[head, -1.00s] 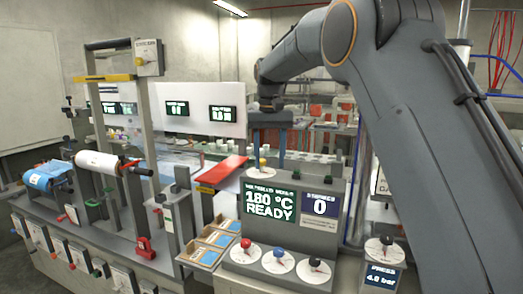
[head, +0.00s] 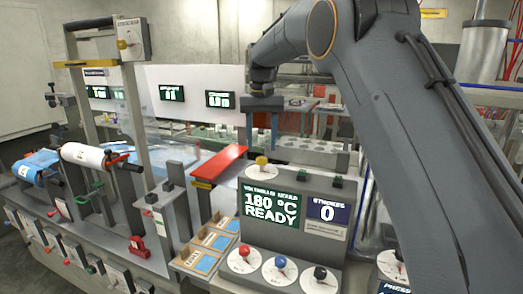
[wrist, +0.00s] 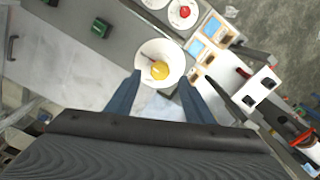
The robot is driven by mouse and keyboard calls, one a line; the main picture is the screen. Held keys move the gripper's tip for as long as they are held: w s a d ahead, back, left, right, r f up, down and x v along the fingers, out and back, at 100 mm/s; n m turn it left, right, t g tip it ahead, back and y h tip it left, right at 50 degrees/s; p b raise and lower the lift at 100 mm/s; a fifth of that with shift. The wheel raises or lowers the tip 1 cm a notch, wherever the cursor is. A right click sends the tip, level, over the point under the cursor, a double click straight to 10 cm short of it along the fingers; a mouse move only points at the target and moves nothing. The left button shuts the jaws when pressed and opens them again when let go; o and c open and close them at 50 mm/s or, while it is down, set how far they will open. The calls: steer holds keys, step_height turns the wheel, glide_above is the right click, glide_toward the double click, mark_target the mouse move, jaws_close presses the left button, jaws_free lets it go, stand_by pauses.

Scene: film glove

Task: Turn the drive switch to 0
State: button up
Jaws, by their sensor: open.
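A yellow knob (head: 262,161) on a round white dial stands on top of the grey console. It also shows in the wrist view (wrist: 160,70), between my fingertips in the picture. A red knob (head: 244,248), a blue knob (head: 280,261) and a black knob (head: 320,273) sit on dials on the console's sloped face. The dial lettering is too small to read, so I cannot tell which is the drive switch. My gripper (head: 261,148) points down with its blue fingers apart and empty; its tips appear just above or behind the yellow knob.
The console display (head: 271,205) reads 180 °C READY, and a strokes display (head: 327,212) reads 0. A red sloping plate (head: 219,163) and wooden trays (head: 208,250) lie to the left.

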mark_target(262, 158)
steer(key=shift+f+p, duration=0.75)
steer(key=shift+f, duration=1.35)
steer(key=shift+c, duration=0.5)
steer(key=c, duration=1)
steer(key=shift+o, duration=0.3)
